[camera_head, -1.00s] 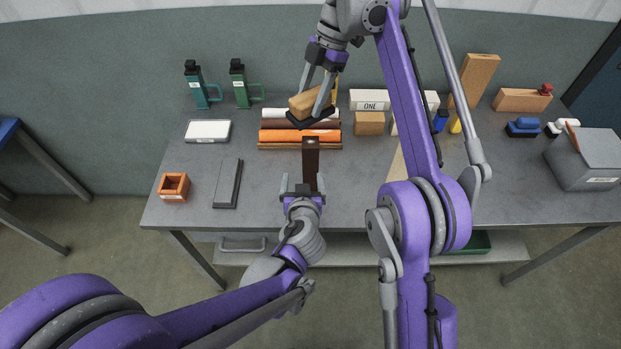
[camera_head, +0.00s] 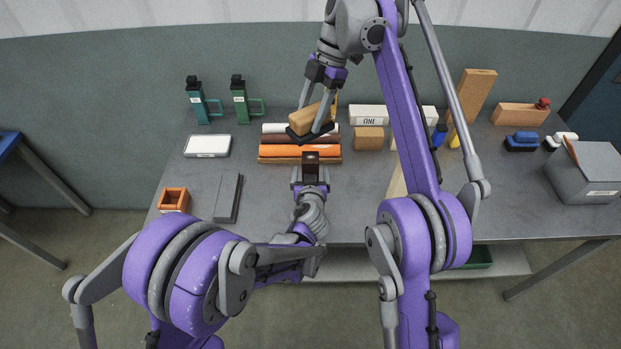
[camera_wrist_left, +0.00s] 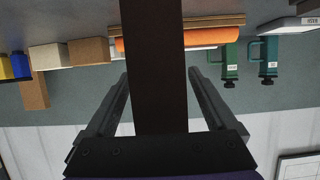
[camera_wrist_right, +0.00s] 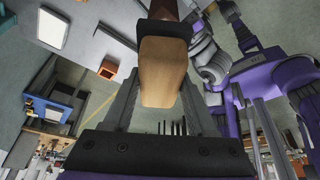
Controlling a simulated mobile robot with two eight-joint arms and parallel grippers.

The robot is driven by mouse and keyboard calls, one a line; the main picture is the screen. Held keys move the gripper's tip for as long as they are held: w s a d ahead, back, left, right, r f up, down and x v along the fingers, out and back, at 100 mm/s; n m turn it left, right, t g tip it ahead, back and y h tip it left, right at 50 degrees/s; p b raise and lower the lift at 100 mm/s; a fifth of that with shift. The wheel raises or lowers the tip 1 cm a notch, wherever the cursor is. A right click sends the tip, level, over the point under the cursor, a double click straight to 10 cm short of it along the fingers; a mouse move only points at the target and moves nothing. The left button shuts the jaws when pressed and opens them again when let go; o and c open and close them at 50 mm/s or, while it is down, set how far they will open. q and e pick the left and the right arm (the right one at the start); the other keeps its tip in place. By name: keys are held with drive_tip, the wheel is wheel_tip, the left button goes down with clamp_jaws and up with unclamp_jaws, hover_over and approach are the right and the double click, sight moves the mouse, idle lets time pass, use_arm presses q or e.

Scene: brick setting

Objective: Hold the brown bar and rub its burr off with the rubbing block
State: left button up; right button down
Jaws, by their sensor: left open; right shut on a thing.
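The dark brown bar (camera_head: 310,162) is seen nearly end-on in the head view. In the left wrist view the bar (camera_wrist_left: 155,70) runs up between the fingers of my left gripper (camera_head: 310,180), which stand open with gaps on both sides. My right gripper (camera_head: 318,108) is shut on the rubbing block (camera_head: 305,120), a wooden block with a dark base, above and behind the bar. In the right wrist view the block (camera_wrist_right: 163,72) sits between the fingers, and the bar (camera_wrist_right: 163,9) shows beyond it. I cannot make out the burr.
Behind the bar lie white, brown and orange rolls (camera_head: 285,151) on a wooden rack. At left are a white pad (camera_head: 207,146), an orange box (camera_head: 173,199) and a dark slab (camera_head: 227,198). A grey box (camera_head: 590,170) stands far right.

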use_arm(q)
drive_tip(key=shift+w+f, duration=0.1)
drive_tip(key=shift+w, duration=0.1)
clamp_jaws()
idle(0.4)
idle(0.9)
